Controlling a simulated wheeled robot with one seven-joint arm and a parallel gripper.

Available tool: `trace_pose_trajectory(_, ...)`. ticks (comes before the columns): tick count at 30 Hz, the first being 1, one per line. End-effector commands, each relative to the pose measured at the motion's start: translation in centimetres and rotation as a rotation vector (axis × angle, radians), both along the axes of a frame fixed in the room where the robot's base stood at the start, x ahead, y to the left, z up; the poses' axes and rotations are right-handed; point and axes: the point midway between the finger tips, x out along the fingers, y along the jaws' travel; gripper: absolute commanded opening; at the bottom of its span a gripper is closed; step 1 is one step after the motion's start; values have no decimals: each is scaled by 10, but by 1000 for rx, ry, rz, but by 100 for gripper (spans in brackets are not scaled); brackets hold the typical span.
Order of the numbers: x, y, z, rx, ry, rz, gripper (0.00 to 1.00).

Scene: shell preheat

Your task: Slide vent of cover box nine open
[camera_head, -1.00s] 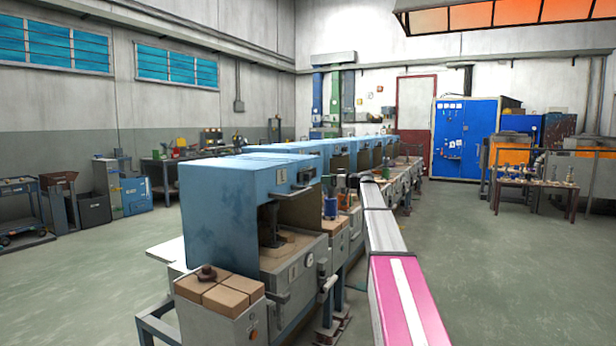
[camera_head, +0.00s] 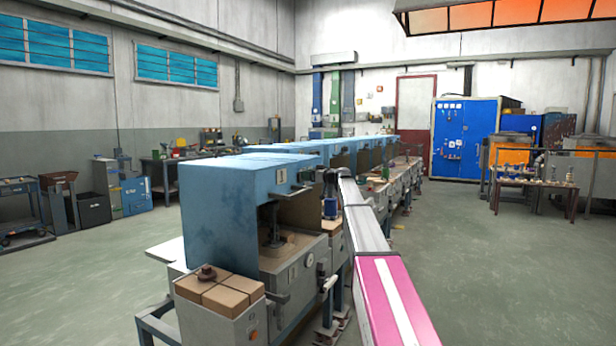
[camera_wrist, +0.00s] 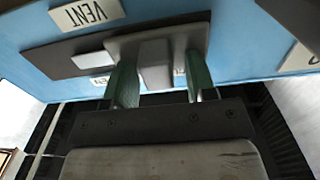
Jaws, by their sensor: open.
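A blue cover box face with a white label reading VENT (camera_wrist: 87,13), upside down, fills the upper wrist view. The number nine is not readable in either view.
The nearest blue box (camera_head: 225,205) stands on a grey machine, with tan bricks (camera_head: 218,291) at its front. More blue boxes (camera_head: 345,150) run back in a row. Open floor (camera_head: 500,260) lies to the right of my arm.

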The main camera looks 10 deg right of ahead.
Motion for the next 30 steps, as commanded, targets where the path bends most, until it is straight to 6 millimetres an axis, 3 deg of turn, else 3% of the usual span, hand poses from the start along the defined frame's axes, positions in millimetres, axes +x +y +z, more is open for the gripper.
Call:
trace_pose_trajectory(7, 0, 1, 0, 0, 0, 0, 51)
trace_pose_trajectory(12, 0, 1, 0, 0, 0, 0, 0)
trace_pose_trajectory(20, 9, -4, 0, 0, 0, 1, 0)
trace_pose_trajectory(30, 61, -42, 1, 1, -1, 1, 0)
